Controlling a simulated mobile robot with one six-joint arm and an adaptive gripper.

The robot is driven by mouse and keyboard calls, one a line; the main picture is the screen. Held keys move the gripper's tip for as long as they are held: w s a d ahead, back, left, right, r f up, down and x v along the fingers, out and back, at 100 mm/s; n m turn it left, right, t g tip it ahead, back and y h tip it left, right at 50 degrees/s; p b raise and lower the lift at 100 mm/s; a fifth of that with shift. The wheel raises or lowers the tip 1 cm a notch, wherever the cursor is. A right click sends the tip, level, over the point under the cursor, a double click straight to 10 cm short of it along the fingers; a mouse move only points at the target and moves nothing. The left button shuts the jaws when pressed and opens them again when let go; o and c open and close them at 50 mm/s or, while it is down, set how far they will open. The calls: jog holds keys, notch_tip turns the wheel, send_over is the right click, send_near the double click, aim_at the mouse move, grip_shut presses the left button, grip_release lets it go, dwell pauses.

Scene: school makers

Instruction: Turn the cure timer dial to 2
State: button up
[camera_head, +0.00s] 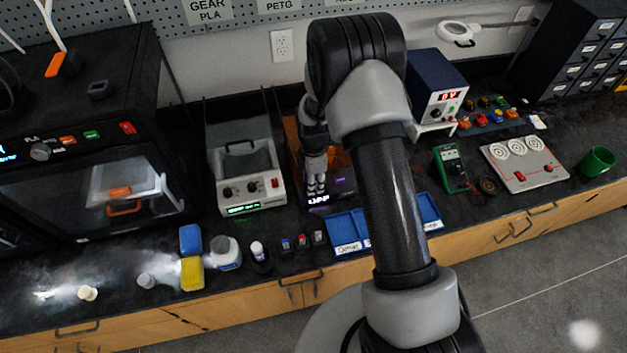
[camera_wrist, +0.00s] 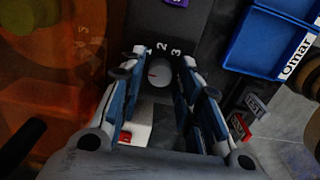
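The cure timer dial (camera_wrist: 159,73) is a round grey knob on a dark panel in the wrist view, with the white numbers 1, 2 and 3 along its upper side. A short red mark shows on the left part of its face; exactly which number it points at I cannot tell. My gripper (camera_wrist: 158,68) has one finger on each side of the dial, and dark gaps seem to show between fingers and knob. In the head view, my gripper (camera_head: 316,190) hangs in front of the dark curing unit (camera_head: 342,186) with an orange hood; the dial is hidden there.
A white-grey device (camera_head: 265,193) with knobs and a red switch stands close left of the curing unit. Blue trays (camera_head: 346,228) lie in front to the right, with small labelled blocks (camera_head: 302,241) beside them. The orange hood (camera_wrist: 50,80) is close on the left in the wrist view.

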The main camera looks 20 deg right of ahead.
grip_shut()
jog(key=shift+m, duration=0.3)
jog(key=m, duration=0.7)
jog(key=shift+b, duration=0.3)
jog(key=m, duration=0.4)
jog(key=shift+m, duration=2.1)
